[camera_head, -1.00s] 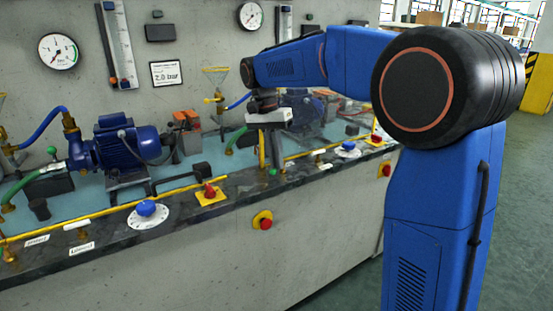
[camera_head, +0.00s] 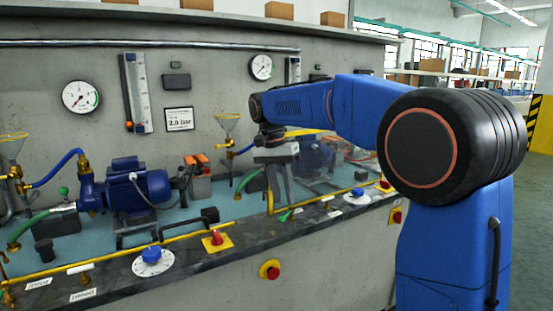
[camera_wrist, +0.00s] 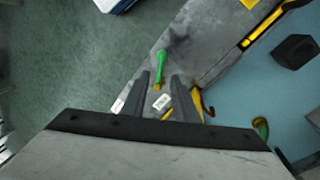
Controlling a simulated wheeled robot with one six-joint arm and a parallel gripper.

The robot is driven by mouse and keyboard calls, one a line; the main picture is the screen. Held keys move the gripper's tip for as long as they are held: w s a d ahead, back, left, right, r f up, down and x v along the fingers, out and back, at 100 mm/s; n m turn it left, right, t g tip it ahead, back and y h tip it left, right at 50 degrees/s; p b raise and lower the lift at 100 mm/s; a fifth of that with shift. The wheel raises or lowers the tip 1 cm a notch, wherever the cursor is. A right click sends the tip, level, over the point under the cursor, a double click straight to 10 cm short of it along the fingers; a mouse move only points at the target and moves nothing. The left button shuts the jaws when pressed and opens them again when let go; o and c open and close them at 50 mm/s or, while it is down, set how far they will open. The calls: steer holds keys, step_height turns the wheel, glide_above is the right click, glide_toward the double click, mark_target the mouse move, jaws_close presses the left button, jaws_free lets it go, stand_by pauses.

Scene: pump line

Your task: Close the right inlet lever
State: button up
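The right inlet lever has a green handle (camera_wrist: 161,62) with a brass end in the wrist view, over the bench's grey front edge. In the head view the green handle (camera_head: 285,216) shows just below my gripper (camera_head: 281,200). In the wrist view the two dark fingers of my gripper (camera_wrist: 161,75) are apart, with the lever's brass end and lower handle appearing between their tips. The handle's far end extends past the tips. I cannot tell whether a finger touches it. A white label (camera_wrist: 160,102) lies between the fingers.
A yellow pipe (camera_head: 180,232) runs along the bench front. A blue dial (camera_head: 152,256), a red-handled switch (camera_head: 216,239) and a pump motor (camera_head: 140,189) are to the left. A second blue dial (camera_head: 357,195) is right of my gripper. Open floor lies at right.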

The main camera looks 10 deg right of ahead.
step_height(320, 180, up, 13)
steer(key=w+a, duration=0.1)
steer(key=a, duration=0.1)
steer(key=shift+w+r, duration=0.2)
steer(key=shift+w, duration=0.2)
steer(key=shift+c, duration=0.7)
